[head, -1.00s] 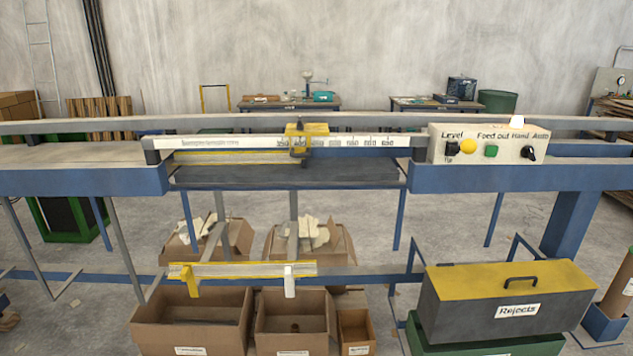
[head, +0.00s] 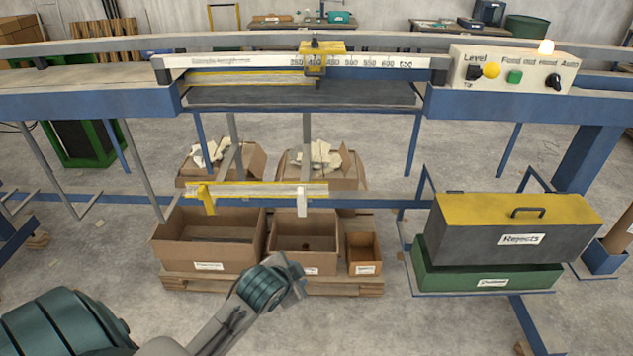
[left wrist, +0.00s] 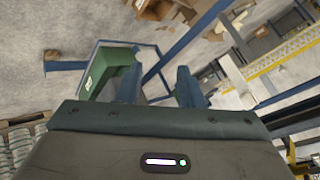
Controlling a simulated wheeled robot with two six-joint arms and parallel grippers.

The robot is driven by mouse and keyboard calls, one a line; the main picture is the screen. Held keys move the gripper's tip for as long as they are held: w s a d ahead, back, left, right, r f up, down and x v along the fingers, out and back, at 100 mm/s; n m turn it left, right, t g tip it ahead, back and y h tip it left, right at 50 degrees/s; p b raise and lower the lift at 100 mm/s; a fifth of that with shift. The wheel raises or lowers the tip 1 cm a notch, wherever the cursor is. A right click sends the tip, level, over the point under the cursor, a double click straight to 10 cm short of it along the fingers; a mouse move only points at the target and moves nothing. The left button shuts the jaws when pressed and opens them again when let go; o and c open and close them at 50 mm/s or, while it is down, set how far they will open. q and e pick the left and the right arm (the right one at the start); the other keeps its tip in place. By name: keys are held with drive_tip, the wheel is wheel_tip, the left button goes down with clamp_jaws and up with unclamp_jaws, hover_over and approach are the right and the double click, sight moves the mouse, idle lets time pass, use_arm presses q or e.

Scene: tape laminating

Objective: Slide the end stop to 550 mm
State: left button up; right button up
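The end stop (head: 323,50) is a yellow block with a dark knob on top. It sits on the white scale rail (head: 225,62) at the back, with its dark lower part near the 400 mark. The 550 mark (head: 370,62) lies to its right on the bare scale. My left gripper (head: 292,272) is low in front of the cardboard boxes, well below and apart from the end stop. In the left wrist view its two dark fingers (left wrist: 157,85) stand apart with nothing between them. My right gripper is not in view.
A control box (head: 512,70) with knobs and a lit lamp stands right of the scale. A yellow-topped Rejects box (head: 515,225) sits in a green bin (head: 450,270) at the right. A lower yellow rail (head: 265,189) crosses above open cardboard boxes (head: 208,250).

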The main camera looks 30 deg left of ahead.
use_arm(q)
drive_tip(key=w+a+r+m+t, duration=0.3)
drive_tip(key=w+a+r, duration=0.1)
drive_tip(key=w+r, duration=0.45)
drive_tip(key=w+a+r+m+t, duration=0.3)
drive_tip(key=w+r, duration=0.5)
drive_tip(key=r, duration=0.1)
drive_tip(key=m+t+y, duration=0.1)
drive_tip(key=m+t, duration=0.4)
approach(312, 76)
drive_tip(key=w+r, duration=0.1)
drive_tip(key=w, duration=0.1)
drive_tip(key=p+x, duration=0.2)
drive_tip(key=x, duration=0.2)
drive_tip(key=p+x, duration=0.2)
drive_tip(key=x, duration=0.3)
drive_tip(key=shift+w+a+f, duration=0.1)
drive_tip(key=shift+w+f, duration=0.05)
drive_tip(key=shift+f, duration=0.05)
drive_tip(key=shift+w+a+p, duration=0.1)
drive_tip(key=shift+w+p, duration=0.3)
drive_tip(key=shift+w, duration=0.3)
clamp_jaws()
